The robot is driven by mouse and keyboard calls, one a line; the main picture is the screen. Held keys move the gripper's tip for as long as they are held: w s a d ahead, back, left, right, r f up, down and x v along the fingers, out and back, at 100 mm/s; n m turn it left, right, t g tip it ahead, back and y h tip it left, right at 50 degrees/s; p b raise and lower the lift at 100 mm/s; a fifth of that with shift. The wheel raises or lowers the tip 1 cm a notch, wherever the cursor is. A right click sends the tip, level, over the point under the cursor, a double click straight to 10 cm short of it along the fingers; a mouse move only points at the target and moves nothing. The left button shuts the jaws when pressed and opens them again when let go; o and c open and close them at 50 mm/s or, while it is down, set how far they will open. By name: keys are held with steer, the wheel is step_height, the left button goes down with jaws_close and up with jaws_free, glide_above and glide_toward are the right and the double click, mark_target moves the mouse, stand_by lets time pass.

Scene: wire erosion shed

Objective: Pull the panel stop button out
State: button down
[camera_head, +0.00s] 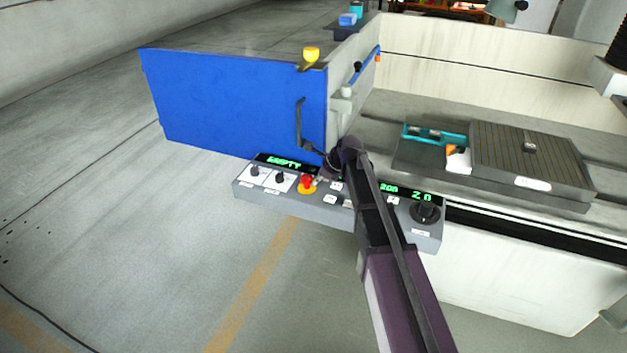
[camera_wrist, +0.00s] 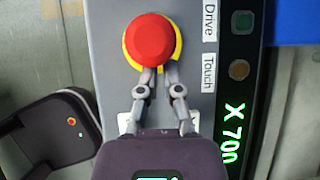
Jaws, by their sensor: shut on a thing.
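The panel stop button (camera_wrist: 150,40) is a red mushroom knob on a yellow base, at the top middle of the wrist view. In the head view the red stop button (camera_head: 307,182) sits on the front of the grey control panel (camera_head: 330,216). My gripper (camera_wrist: 154,70) has both fingertips at the lower edge of the red knob in the wrist view, shut on it. The tips are partly hidden under the knob. In the head view my gripper (camera_head: 325,172) reaches the panel just right of the button, and my arm covers the panel's middle.
A blue door panel (camera_head: 235,105) with a dark handle stands behind the control panel. Black knobs (camera_head: 425,212) and green displays sit on the panel. The machine table at right holds a grey plate (camera_head: 530,160) and a teal tool (camera_head: 434,134). The floor at left is clear.

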steer(key=shift+w+a+r, duration=0.15)
steer(key=shift+a+r, duration=0.15)
steer(key=shift+a, duration=0.1)
steer(key=shift+r, duration=0.1)
steer(key=shift+d+r+p, duration=0.25)
steer(key=shift+r+p, duration=0.1)
steer(key=shift+p, duration=0.25)
steer(key=shift+s+d+r+p, duration=0.2)
steer(key=shift+s+r+p, duration=0.1)
steer(key=shift+r, duration=0.15)
steer(key=shift+s+d+r+p, duration=0.15)
steer(key=shift+s+r+p, duration=0.15)
steer(key=shift+r, duration=0.15)
steer(key=d+p+v, duration=0.1)
steer(key=p+v, duration=0.4)
steer(key=v, duration=0.2)
steer(key=shift+d+f, duration=0.15)
steer(key=shift+f, duration=0.25)
